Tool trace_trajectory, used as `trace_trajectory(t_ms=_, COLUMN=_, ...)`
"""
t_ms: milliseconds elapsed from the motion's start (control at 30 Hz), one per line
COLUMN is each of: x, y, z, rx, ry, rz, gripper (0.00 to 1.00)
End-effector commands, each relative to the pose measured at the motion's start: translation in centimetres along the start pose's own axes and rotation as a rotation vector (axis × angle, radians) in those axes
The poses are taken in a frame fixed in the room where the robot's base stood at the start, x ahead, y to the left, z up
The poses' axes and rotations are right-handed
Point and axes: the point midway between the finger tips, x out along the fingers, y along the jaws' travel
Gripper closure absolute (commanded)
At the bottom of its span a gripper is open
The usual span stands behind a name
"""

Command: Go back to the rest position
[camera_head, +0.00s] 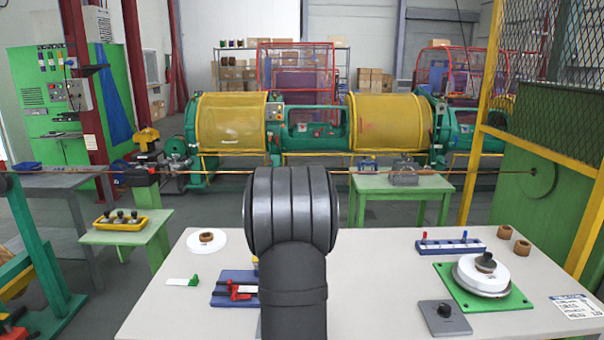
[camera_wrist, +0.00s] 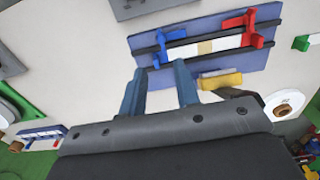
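My gripper (camera_wrist: 159,68) shows in the wrist view as two blue-grey fingers standing apart. It is open, with only bare tabletop and the board's edge seen between the fingers. The tips appear close to the edge of a blue board (camera_wrist: 200,62); I cannot tell their height above it. The board carries dark rails, red and blue clamp pieces and a white strip (camera_wrist: 205,46). In the head view, my arm stands upright in the middle and hides my gripper. The board also shows there (camera_head: 234,297), partly behind my arm.
The white table (camera_head: 380,300) holds a white disc (camera_head: 220,244) with a brown ring, a green plate (camera_head: 517,300) with a round white spool (camera_head: 481,274), a grey plate (camera_head: 443,326), a blue rack (camera_head: 450,247) and a label sheet (camera_head: 578,306). A yellow block (camera_wrist: 220,81) lies beside the board.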

Motion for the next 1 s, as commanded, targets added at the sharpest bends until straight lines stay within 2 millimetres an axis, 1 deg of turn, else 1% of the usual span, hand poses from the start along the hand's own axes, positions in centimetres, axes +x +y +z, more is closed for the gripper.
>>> trace_trajectory(t_ms=33, x=1.2, y=0.0, z=0.1, rx=0.000, ry=-0.005, rz=0.000, gripper=0.71)
trace_trajectory(t_ms=100, x=2.6, y=0.0, z=0.1, rx=0.000, ry=-0.006, rz=0.000, gripper=0.71)
trace_trajectory(t_ms=600, x=12.7, y=0.0, z=0.1, rx=0.000, ry=-0.004, rz=0.000, gripper=0.71)
trace_trajectory(t_ms=767, x=12.2, y=-0.2, z=0.0, rx=0.130, ry=0.003, rz=0.000, gripper=0.71)
trace_trajectory(t_ms=800, x=11.2, y=-0.2, z=-0.1, rx=0.133, ry=0.009, rz=-0.001, gripper=0.71)
trace_trajectory(t_ms=1000, x=7.1, y=-0.1, z=-0.1, rx=0.133, ry=0.006, rz=-0.001, gripper=0.71)
